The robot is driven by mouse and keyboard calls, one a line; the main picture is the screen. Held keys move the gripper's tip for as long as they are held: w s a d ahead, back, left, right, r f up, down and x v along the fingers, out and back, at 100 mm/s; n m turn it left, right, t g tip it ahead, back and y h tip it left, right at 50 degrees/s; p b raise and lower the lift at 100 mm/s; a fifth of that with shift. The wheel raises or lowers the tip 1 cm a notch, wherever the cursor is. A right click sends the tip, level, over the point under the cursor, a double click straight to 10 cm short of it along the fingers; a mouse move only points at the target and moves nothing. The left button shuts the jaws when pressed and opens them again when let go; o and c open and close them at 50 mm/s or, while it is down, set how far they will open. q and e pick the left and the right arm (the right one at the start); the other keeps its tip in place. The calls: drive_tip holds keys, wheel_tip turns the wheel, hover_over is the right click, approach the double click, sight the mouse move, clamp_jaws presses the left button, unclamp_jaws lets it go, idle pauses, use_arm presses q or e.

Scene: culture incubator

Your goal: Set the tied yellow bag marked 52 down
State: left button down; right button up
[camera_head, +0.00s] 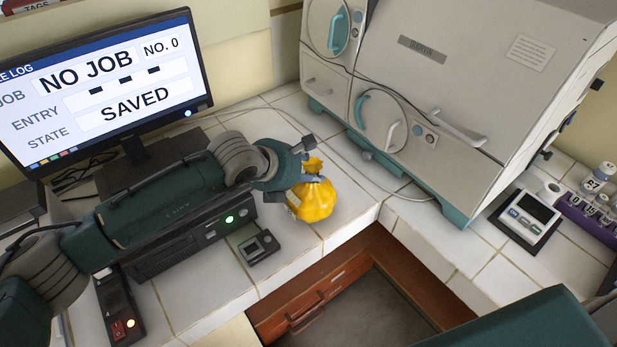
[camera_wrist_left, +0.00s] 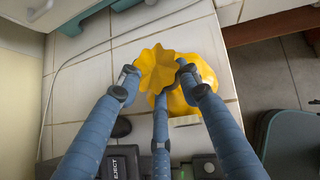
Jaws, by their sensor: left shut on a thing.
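The tied yellow bag (camera_head: 317,203) is at the end of my left arm, over the white tiled counter near its front corner. My left gripper (camera_head: 312,172) is shut on the bag's gathered neck. In the left wrist view the ruffled yellow top of the bag (camera_wrist_left: 160,68) sits between the blue-grey fingers, with the rounded body below. Whether the bag's underside touches the tiles is hard to tell. A pale tag shows at the bag's side, but no number is readable. My right gripper is not in view.
The incubator (camera_head: 440,70) stands behind and right of the bag, a thin cable on the tiles before it. A small dark device (camera_head: 258,247) lies left of the bag. A monitor (camera_head: 105,85) stands at the left. The counter edge drops to brown drawers (camera_head: 310,305).

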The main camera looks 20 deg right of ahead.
use_arm(q)
wheel_tip(320, 180, up, 18)
drive_tip(key=b, duration=0.5)
drive_tip(key=s+a+n+t+y, duration=0.1)
drive_tip(key=s+a+n+y, duration=0.1)
drive_tip(key=a, duration=0.9)
drive_tip(key=s+a+f+n+t+y, duration=0.1)
drive_tip(key=s+a+n+y, duration=0.2)
drive_tip(key=a, duration=0.9)
drive_tip(key=s+a+n+t+y, duration=0.1)
drive_tip(key=a+n, duration=0.5)
drive_tip(key=a, duration=0.6)
drive_tip(key=shift+s+f+t+y, duration=0.25)
drive_tip(key=shift+s+t+y, duration=0.15)
drive_tip(key=shift+s+y, duration=0.4)
drive_tip(key=shift+b, duration=0.3)
drive_tip(key=shift+s, duration=0.1)
